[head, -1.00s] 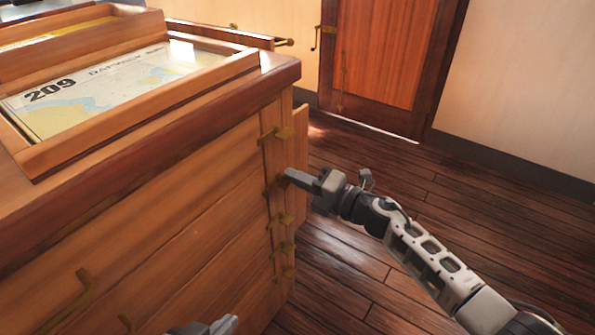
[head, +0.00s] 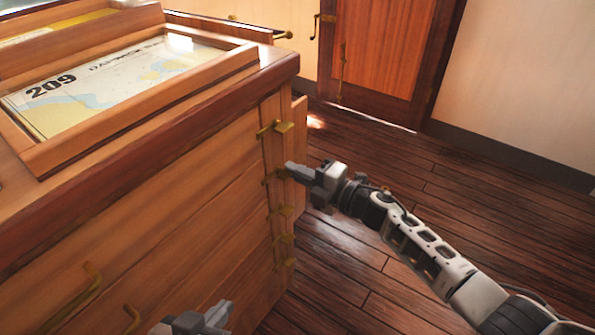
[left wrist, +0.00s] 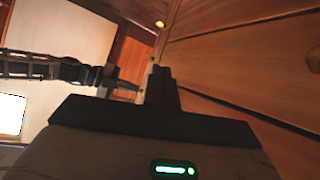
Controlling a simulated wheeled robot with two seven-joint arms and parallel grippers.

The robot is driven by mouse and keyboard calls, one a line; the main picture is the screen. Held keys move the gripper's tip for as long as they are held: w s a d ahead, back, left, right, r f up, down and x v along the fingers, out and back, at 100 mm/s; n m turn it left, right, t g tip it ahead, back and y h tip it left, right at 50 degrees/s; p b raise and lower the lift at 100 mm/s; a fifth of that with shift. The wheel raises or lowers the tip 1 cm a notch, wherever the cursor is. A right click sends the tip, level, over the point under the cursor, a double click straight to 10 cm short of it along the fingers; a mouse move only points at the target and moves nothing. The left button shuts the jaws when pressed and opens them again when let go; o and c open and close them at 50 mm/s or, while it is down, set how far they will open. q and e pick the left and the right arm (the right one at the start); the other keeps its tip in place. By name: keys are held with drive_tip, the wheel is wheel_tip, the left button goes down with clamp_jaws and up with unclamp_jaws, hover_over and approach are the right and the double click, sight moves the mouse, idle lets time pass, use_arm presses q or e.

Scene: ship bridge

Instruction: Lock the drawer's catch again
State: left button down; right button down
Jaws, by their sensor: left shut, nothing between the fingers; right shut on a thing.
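The wooden chart cabinet (head: 150,190) has a column of several brass catches along its right front edge. The top catch (head: 275,130) sticks out plainly. My right gripper (head: 289,169) is shut at the second catch (head: 268,179) from the top, its fingers covering part of it, so the catch's exact turn is hard to tell. A third catch (head: 285,211) sits just below. My left gripper (head: 222,312) is shut and empty, low in front of the drawer fronts; its closed fingers also show in the left wrist view (left wrist: 161,82).
Brass drawer handles (head: 93,285) stick out at lower left. A framed chart marked 209 (head: 110,80) lies on the cabinet top. Dark plank floor (head: 450,210) is open at right, with a wooden door (head: 380,50) behind.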

drive_tip(key=c, duration=1.6)
unclamp_jaws()
drive_tip(key=shift+s+f, duration=0.1)
drive_tip(key=shift+f, duration=0.05)
